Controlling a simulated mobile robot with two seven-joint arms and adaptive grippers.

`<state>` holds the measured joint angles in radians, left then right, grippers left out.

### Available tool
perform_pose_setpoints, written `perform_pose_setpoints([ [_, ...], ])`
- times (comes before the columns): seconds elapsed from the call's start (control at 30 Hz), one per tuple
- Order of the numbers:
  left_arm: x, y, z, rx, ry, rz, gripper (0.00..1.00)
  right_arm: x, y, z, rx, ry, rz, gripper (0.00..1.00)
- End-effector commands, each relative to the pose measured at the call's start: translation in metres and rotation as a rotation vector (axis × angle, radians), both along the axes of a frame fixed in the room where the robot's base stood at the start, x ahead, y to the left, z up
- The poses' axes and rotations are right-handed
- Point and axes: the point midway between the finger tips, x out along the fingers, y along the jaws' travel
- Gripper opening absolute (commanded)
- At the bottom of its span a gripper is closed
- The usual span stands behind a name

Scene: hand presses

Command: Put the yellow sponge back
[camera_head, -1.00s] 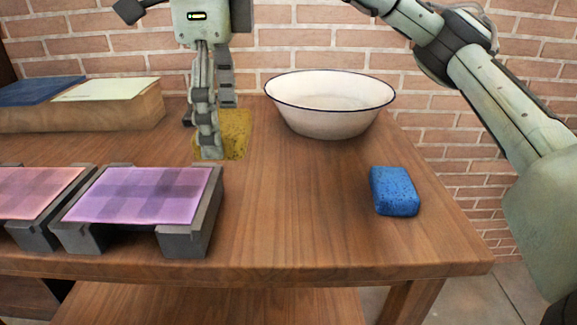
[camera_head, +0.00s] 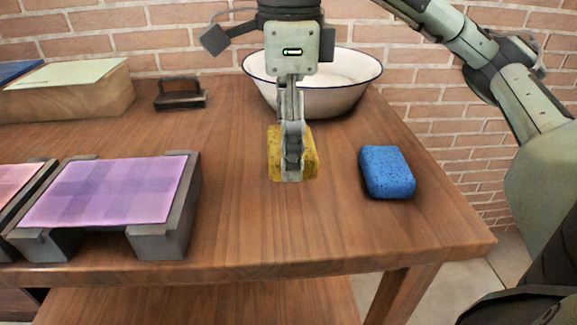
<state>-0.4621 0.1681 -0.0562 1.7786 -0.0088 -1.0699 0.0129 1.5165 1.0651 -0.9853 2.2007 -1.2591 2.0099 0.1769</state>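The yellow sponge (camera_head: 308,150) is between the fingers of my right gripper (camera_head: 292,165), near the middle of the picture. The gripper points down and is shut on the sponge. One finger hides the sponge's middle, and yellow shows on both sides of it. The sponge is upright, low over the wooden table in front of the white bowl; I cannot tell whether it touches the table. A blue sponge (camera_head: 387,172) lies on the table to the right of it. My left gripper is not in view.
The white bowl (camera_head: 345,95) stands behind the gripper. A purple-covered press bed (camera_head: 165,240) stands at left. A wooden block with a pale green top (camera_head: 70,100) and a dark handled block (camera_head: 181,100) are at the back left. Table (camera_head: 265,225) in front of the sponge is clear.

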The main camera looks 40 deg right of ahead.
Motion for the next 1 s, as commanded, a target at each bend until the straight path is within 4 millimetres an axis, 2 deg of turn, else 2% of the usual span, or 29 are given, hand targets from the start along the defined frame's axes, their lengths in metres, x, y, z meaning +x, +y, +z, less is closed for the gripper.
perform_pose_setpoints([
  [0.13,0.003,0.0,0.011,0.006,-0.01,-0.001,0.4,-0.001,0.0,-0.024,0.0,0.005,0.001,0.58],
  [0.27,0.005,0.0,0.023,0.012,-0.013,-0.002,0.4,-0.001,0.0,-0.038,0.0,0.002,0.0,0.58],
  [0.77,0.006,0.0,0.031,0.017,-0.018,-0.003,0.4,0.0,0.0,-0.043,0.0,0.0,0.0,0.58],
  [0.8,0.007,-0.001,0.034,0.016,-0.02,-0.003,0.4,0.0,0.0,-0.043,0.0,0.0,0.0,0.84],
  [0.93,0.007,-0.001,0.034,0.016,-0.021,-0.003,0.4,0.0,0.0,-0.042,0.0,0.0,0.0,1.0],
  [1.0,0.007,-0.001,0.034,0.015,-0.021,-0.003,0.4,0.0,0.0,-0.042,0.0,0.0,0.0,1.0],
])
